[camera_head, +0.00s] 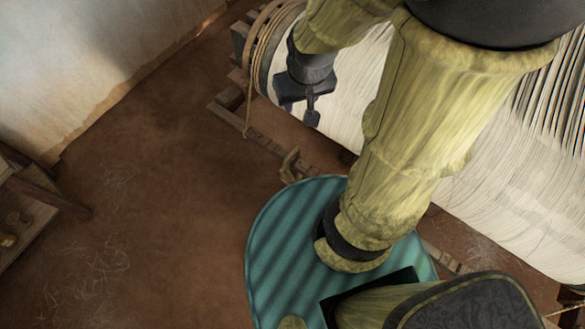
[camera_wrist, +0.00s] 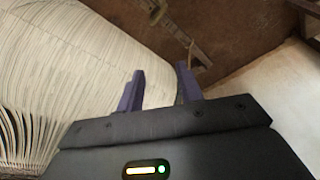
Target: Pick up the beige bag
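I cannot make out a beige bag in either view. My gripper (camera_head: 298,104) hangs at the upper middle of the head view, in front of the rolled white threads of the loom (camera_head: 335,100). In the wrist view its two dark purple fingers (camera_wrist: 160,85) stand apart with nothing between them. The loom's threads (camera_wrist: 60,70) fill the left of the wrist view, close beside the left finger. My own arm hides part of the loom and floor in the head view.
A wooden shelf or bench (camera_head: 35,210) with small items stands at the left edge. A pale wall (camera_head: 60,60) is at the upper left. A wooden beam (camera_head: 265,140) lies along the loom's foot, with a rope (camera_head: 249,95) hanging by it. Brown floor (camera_head: 160,210) between is clear.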

